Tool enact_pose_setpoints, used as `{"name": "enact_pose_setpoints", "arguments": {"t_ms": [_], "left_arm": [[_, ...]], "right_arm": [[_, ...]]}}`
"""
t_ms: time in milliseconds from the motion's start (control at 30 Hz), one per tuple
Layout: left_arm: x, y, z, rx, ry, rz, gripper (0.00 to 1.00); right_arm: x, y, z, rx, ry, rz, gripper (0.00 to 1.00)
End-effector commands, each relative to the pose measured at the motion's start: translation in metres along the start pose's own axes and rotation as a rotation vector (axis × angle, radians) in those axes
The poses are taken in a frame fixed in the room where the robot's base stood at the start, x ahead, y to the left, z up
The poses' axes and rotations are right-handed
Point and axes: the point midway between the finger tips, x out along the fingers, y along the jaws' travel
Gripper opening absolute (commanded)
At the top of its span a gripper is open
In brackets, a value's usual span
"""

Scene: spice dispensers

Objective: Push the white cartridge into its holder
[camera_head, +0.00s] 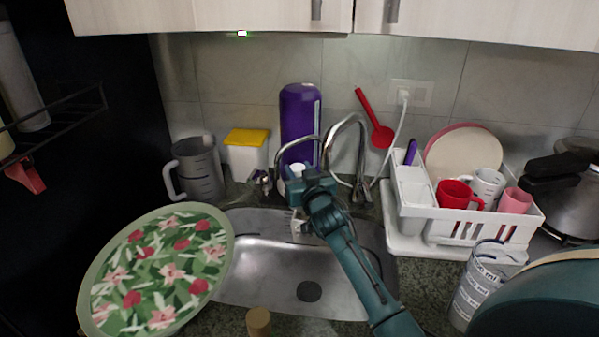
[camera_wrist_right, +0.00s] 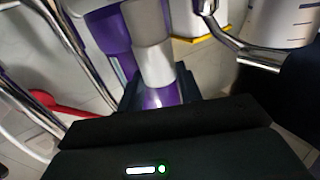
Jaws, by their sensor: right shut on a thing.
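The white cartridge (camera_head: 297,170) is at my right gripper (camera_head: 300,188), above the back of the sink, in the head view. In the right wrist view the white cartridge (camera_wrist_right: 152,50) has a purple end, and the dark fingers of my right gripper (camera_wrist_right: 160,92) are shut around that end. A tall purple body (camera_head: 300,115) with a pale strip stands just behind, against the wall; it also shows beside the cartridge in the right wrist view (camera_wrist_right: 108,32). I cannot tell which part is the holder, nor whether the cartridge touches it. My left gripper is not in view.
Chrome taps (camera_head: 357,140) rise close to my right arm, over the steel sink (camera_head: 255,280). A white dish rack (camera_head: 440,228) with cups stands to the right. A yellow-lidded box (camera_head: 246,150) and a grey jug (camera_head: 198,170) stand to the left. A floral tray (camera_head: 155,270) leans at front left.

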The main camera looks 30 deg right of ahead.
Motion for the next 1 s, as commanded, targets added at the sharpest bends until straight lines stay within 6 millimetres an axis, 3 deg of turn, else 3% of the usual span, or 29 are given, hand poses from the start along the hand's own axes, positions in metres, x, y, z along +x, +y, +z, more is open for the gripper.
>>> {"name": "enact_pose_setpoints", "arguments": {"t_ms": [1000], "left_arm": [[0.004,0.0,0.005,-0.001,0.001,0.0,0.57]], "right_arm": [[0.0,0.0,0.012,0.001,-0.003,0.0,0.08]]}}
